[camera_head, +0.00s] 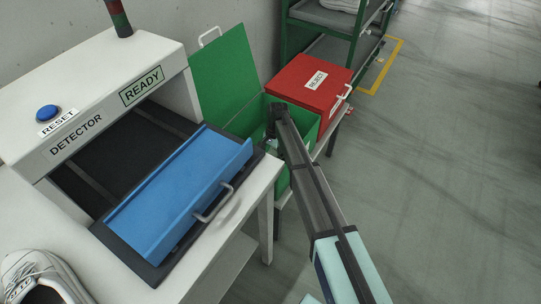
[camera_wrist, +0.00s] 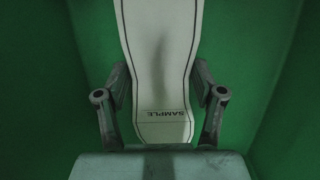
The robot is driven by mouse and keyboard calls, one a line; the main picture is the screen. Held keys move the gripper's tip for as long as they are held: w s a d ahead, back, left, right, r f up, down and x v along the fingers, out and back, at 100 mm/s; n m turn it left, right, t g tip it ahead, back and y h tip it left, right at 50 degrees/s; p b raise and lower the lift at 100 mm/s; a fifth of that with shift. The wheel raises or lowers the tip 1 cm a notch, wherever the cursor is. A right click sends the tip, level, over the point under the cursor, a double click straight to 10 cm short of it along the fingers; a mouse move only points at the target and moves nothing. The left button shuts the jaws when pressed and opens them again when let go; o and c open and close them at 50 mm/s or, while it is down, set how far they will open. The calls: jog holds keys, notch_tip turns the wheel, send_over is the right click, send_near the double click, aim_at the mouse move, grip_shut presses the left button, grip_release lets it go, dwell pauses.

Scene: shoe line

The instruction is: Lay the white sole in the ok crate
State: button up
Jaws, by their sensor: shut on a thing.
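The white sole (camera_wrist: 158,75) stands out against green walls in the wrist view, with dark edge lines and a "SAMPLE" mark near my gripper. My gripper (camera_wrist: 160,100) is shut on the sole, one finger at each side. In the head view my gripper (camera_head: 272,125) is down inside the open green crate (camera_head: 302,180), whose green lid (camera_head: 222,80) is raised at the back left. The crate's own label is not readable there. The sole is mostly hidden behind my arm and the crate wall in the head view. Whether it touches the crate floor I cannot tell.
A red crate (camera_head: 325,72) marked REJECT, lid shut, stands right behind the green one. The white detector (camera_head: 100,85) reads READY. An empty blue tray (camera_head: 175,190) lies on its dark belt at the left. A shoe (camera_head: 40,278) is at the bottom left. The right floor is clear.

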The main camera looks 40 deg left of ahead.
jog(key=o, duration=1.3)
jog(key=shift+r, duration=0.15)
jog(key=shift+r, duration=0.25)
jog(key=v, duration=1.2)
jog(key=shift+r+b, duration=0.25)
jog(key=shift+b, duration=0.1)
jog(key=shift+r, duration=0.1)
